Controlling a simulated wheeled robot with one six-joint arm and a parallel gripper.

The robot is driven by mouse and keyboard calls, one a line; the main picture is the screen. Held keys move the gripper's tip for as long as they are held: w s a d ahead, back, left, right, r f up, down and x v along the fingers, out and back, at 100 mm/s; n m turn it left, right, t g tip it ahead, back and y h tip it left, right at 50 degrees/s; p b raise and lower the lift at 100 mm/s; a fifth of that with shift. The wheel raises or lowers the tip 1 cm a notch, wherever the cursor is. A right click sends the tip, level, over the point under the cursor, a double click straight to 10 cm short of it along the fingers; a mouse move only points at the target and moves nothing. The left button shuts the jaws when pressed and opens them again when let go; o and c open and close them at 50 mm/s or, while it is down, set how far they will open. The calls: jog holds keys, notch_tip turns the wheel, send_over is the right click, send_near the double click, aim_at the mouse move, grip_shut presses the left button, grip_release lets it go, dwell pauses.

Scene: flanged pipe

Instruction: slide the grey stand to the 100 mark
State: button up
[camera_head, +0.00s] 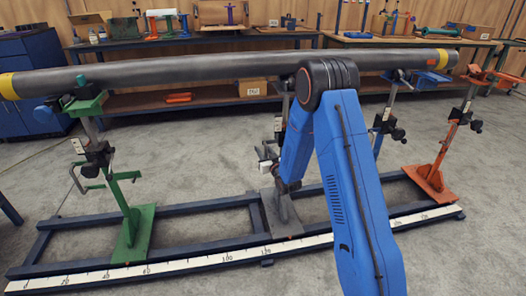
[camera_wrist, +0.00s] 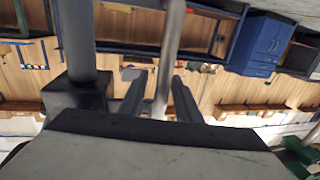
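The grey stand (camera_head: 280,212) stands on the blue rail frame, partly hidden behind my blue arm in the head view. Its foot is to the right of the printed 100 on the white scale strip (camera_head: 188,264). The long dark pipe (camera_head: 200,70) lies across the stands; whether it touches the grey stand's head is hidden. My gripper (camera_wrist: 160,97) shows in the wrist view with its two fingers apart, one on each side of a grey post (camera_wrist: 170,45). Gaps seem to remain between fingers and post. In the head view my gripper is low beside the grey stand, mostly hidden.
A green stand (camera_head: 131,238) is on the frame's left part. A blue stand (camera_head: 380,125) and an orange stand (camera_head: 430,180) are to the right. The blue frame (camera_head: 190,205) lies on a grey floor. Workbenches (camera_head: 240,40) line the back wall.

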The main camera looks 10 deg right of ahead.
grip_shut()
jog(key=shift+a, duration=0.1)
jog(key=a, duration=3.4)
jog(key=shift+a, duration=0.1)
grip_release()
